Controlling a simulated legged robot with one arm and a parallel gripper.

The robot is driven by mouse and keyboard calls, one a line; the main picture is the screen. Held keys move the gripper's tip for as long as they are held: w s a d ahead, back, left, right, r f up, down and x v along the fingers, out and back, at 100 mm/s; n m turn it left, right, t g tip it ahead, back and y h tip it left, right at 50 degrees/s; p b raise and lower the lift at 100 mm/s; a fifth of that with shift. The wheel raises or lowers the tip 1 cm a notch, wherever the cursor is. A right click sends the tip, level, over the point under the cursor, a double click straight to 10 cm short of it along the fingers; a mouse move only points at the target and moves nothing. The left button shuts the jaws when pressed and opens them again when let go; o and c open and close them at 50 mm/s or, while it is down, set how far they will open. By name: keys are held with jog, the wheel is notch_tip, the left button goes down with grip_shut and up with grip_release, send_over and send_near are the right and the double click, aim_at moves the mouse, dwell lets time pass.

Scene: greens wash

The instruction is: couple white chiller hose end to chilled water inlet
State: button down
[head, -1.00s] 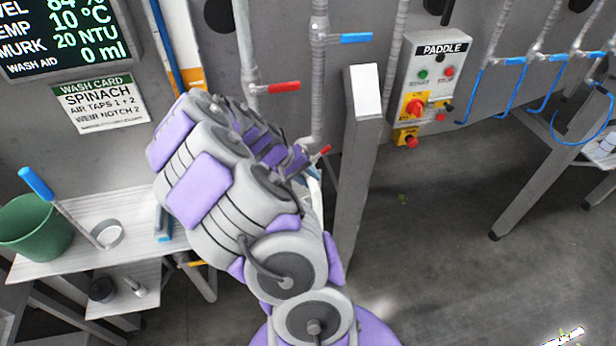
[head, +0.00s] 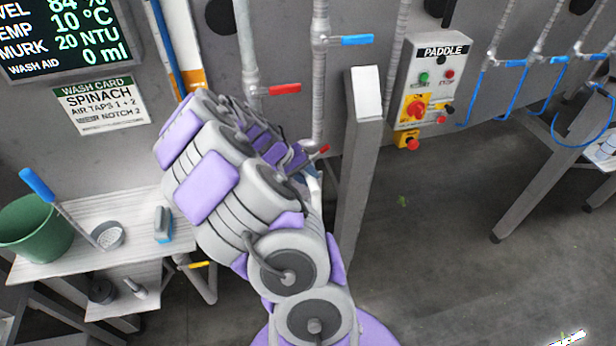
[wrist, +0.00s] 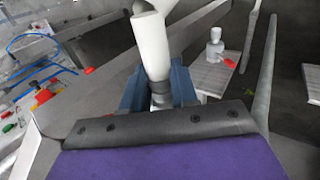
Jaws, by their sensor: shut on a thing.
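My gripper (wrist: 158,90) shows in the wrist view, with its blue fingers shut around the grey collar of a white hose end (wrist: 150,45). The white part stands out beyond the fingers, toward the top of the picture. In the head view my arm hides the gripper; only a small whitish-blue bit shows beside the arm near the post. I cannot make out the chilled water inlet for certain in either view. A small red-handled valve (head: 318,154) shows just above the arm's far end.
A grey post (head: 358,170) stands close right of my arm. Pipes with a red-handled tap (head: 284,89) and a blue-handled tap (head: 356,41) run down the wall. A paddle control box (head: 428,85) is farther right. A shelf (head: 75,245) at left bears a green bucket (head: 35,235).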

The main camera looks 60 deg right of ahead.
jog(key=shift+w+d, duration=1.05)
jog(key=shift+d, duration=0.15)
dwell(0.3)
jog(key=c, duration=0.8)
grip_release()
jog(key=shift+d, duration=0.15)
jog(key=v, duration=1.7)
jog(key=shift+w+r, duration=0.1)
